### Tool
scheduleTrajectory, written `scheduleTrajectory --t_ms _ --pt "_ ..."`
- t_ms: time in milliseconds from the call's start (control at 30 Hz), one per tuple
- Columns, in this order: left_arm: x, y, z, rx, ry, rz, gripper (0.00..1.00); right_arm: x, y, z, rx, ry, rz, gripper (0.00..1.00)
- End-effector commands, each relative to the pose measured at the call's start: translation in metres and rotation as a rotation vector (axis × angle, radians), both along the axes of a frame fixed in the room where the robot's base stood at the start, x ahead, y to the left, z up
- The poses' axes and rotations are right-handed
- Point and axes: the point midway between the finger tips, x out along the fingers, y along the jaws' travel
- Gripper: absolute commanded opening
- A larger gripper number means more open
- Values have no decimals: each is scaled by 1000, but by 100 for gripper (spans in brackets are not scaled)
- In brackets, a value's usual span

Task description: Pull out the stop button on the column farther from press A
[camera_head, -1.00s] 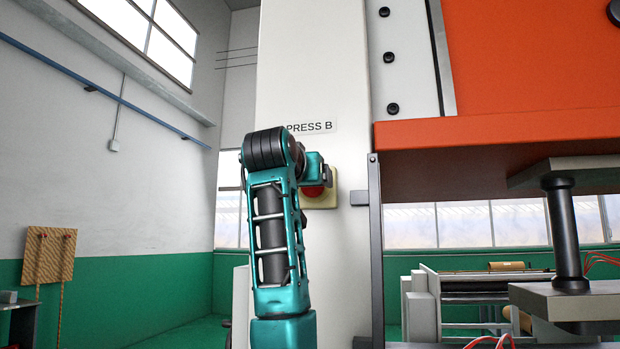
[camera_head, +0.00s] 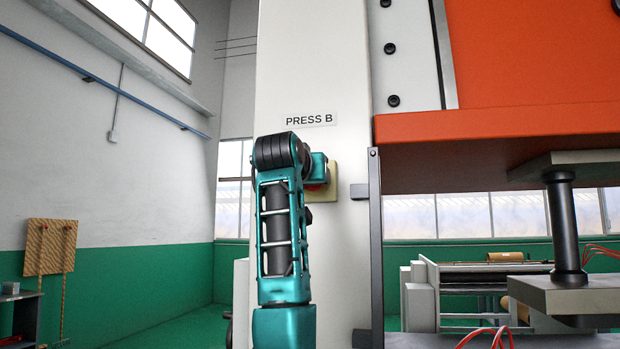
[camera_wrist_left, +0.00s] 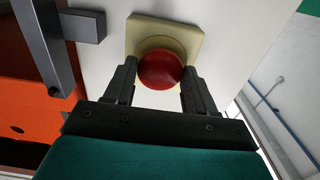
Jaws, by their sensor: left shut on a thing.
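The stop button (camera_wrist_left: 159,70) is a red round knob on a yellow box (camera_wrist_left: 186,36), fixed to the white column (camera_head: 318,70) labelled PRESS B (camera_head: 309,120). In the head view my teal left arm hides most of the button; the yellow box (camera_head: 333,183) shows behind the wrist. My left gripper (camera_wrist_left: 160,72) has one black finger on each side of the red knob and is shut on it. The gripper's fingers are hidden in the head view. My right gripper is not in view.
An orange press body (camera_head: 500,130) overhangs to the right of the column. A dark vertical post (camera_head: 375,240) and a small grey block (camera_head: 359,191) stand just right of the button. A roller machine (camera_head: 490,275) is behind. Left of the column is open.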

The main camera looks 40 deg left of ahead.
Motion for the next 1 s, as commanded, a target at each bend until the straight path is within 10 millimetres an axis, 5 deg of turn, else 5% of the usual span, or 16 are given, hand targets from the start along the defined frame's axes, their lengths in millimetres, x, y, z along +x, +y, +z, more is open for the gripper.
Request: scheduleTrajectory --t_ms 433,900,933,1000 --pt "0 0 0 0 0 0 1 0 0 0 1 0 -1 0" --pt "-12 -7 0 -1 2 -1 0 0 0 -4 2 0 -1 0" --pt "-12 -7 0 -1 2 -1 57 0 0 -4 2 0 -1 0" --pt "-12 -7 0 0 1 0 64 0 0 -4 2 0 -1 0"
